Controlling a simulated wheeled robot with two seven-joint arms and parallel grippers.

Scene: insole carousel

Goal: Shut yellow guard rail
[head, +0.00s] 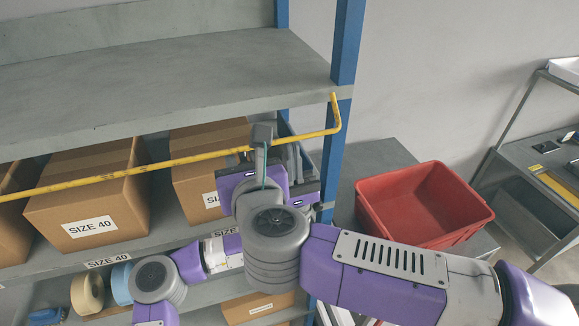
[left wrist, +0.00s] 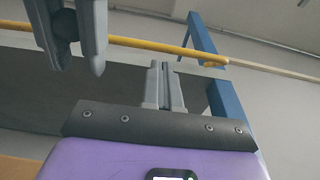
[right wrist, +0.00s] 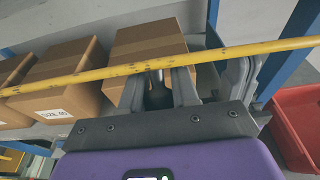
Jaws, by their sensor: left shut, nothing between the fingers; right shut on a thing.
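The yellow guard rail (head: 100,178) runs across the front of the shelf with the boxes. Its right end bends up beside the blue post (head: 334,150); I cannot tell whether they touch. The rail end also shows in the left wrist view (left wrist: 212,62). My right gripper (right wrist: 158,85) is shut on a dark grip just under the rail, which crosses over its fingertips; the contact is partly hidden. My left gripper (left wrist: 165,78) is shut and empty, a little below the rail. In the head view it is right of my right gripper, largely hidden.
Cardboard boxes (head: 90,200) sit on the shelf behind the rail. An empty grey shelf (head: 170,80) is above. A red bin (head: 425,205) stands on a grey surface to the right. Tape rolls (head: 88,293) lie below left. My arms cross closely in front of the shelf.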

